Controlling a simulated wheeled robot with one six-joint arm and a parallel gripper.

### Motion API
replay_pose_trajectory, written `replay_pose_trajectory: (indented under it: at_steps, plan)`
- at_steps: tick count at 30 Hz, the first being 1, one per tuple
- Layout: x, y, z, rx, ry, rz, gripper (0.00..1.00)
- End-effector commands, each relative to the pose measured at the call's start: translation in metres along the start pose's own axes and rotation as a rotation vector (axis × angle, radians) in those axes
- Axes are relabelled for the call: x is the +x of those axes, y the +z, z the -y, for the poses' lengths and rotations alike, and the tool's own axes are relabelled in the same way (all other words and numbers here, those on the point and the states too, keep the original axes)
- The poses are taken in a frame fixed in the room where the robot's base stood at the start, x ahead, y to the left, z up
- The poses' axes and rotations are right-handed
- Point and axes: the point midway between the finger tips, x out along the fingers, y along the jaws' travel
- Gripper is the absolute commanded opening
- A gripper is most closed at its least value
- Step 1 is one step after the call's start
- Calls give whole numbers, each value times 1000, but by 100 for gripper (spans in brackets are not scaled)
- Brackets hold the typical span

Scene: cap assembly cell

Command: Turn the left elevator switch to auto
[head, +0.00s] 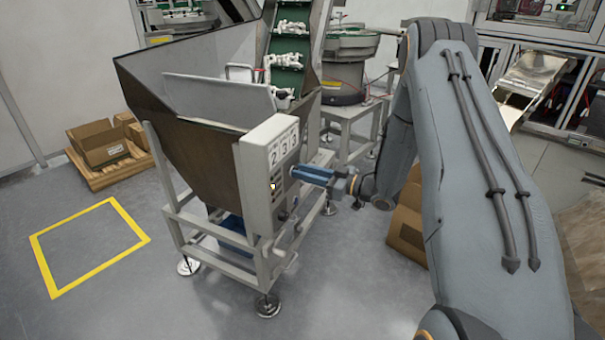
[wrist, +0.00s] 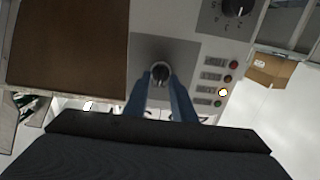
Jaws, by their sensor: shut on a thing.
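The elevator's control box (head: 262,165) is on the hopper's front side, marked with large digits. In the wrist view, a round switch knob (wrist: 160,70) sits on a dark square plate (wrist: 143,48) on the panel. My gripper (wrist: 162,84) has its two blue fingers on either side of this knob, shut on it. In the head view my gripper (head: 300,174) reaches the panel from the right and covers the knob. I cannot read which position the switch points to.
A second dial (wrist: 238,8) and a column of small buttons (wrist: 230,78) are on the same panel, one lit yellow. The hopper (head: 185,120) stands on a metal frame. Cardboard boxes (head: 103,146) lie on a pallet at left. The yellow-marked floor square (head: 90,245) is empty.

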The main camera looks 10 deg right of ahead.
Motion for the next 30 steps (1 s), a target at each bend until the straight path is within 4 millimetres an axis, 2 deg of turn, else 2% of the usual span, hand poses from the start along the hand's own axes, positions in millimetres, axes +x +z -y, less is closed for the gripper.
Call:
replay_pose_trajectory:
  at_steps: [1,3,4,14,17,25,30]
  plan:
    - [-1,-2,0,0,-2,-4,28]
    - [0,-2,0,0,-2,-3,40]
    - [0,-2,0,0,-2,-3,42]
    - [-2,0,0,0,-1,-1,42]
    - [-12,0,0,0,0,-1,42]
    - [-56,0,1,0,-1,-2,42]
    - [-74,0,1,0,0,-2,42]
